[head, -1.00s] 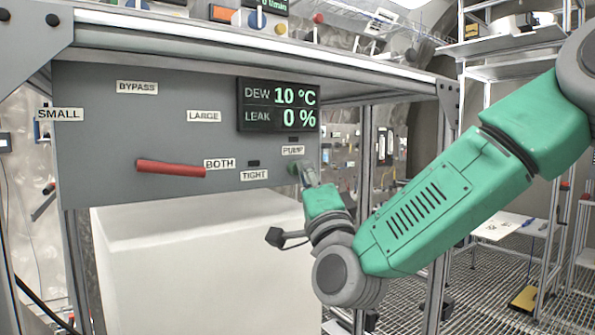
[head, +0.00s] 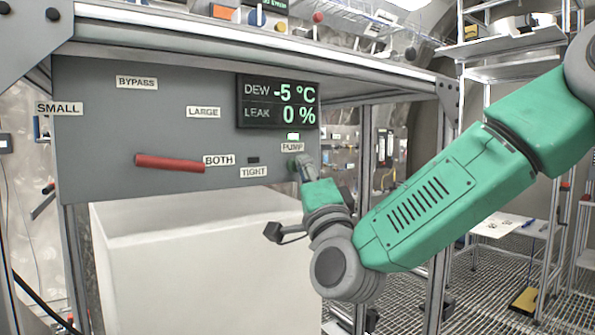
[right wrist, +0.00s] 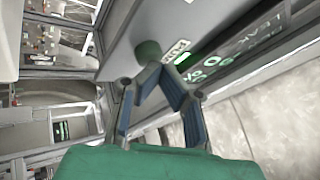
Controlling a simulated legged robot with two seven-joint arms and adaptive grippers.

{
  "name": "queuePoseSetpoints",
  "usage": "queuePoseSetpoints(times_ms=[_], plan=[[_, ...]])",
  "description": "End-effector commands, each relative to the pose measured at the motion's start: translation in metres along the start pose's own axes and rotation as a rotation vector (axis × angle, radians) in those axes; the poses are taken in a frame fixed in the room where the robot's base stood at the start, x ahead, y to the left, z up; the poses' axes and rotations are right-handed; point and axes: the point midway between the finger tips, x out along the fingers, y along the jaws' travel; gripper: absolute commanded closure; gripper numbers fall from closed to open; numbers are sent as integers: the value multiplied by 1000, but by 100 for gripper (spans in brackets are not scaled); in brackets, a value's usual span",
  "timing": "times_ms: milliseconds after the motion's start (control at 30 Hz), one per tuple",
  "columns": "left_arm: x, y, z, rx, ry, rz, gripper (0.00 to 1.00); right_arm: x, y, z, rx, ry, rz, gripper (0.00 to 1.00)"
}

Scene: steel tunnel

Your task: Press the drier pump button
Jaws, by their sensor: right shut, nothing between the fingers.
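The grey drier panel (head: 110,175) faces me under the bench top. A green pump button (head: 293,163) sits below the PUMP label (head: 292,147), and a small lamp (head: 293,136) above the label glows green. The display (head: 278,104) reads dew -5 °C and leak 0 %. My right gripper (head: 300,162) is shut and empty, its tips at the button; it partly covers the button in the head view. The right wrist view shows the round green button (right wrist: 148,52) just beyond the closed fingertips (right wrist: 149,73); I cannot tell whether they touch. My left gripper is out of view.
A red lever handle (head: 170,162) points right to the BOTH label (head: 219,160). A white box (head: 195,265) stands below the panel. The bench frame post (head: 440,210) stands behind my right arm. Shelving with a white table (head: 505,228) is at the right.

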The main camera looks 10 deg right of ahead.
Motion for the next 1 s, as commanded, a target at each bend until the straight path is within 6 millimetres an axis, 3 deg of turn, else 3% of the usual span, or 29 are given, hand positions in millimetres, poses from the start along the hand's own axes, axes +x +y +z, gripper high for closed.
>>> queuePoseSetpoints(times_ms=[367,1000], plan=[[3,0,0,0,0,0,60,-5,-2,-2,1,0,1,100],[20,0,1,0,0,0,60,-49,-25,-26,0,0,1,100]])
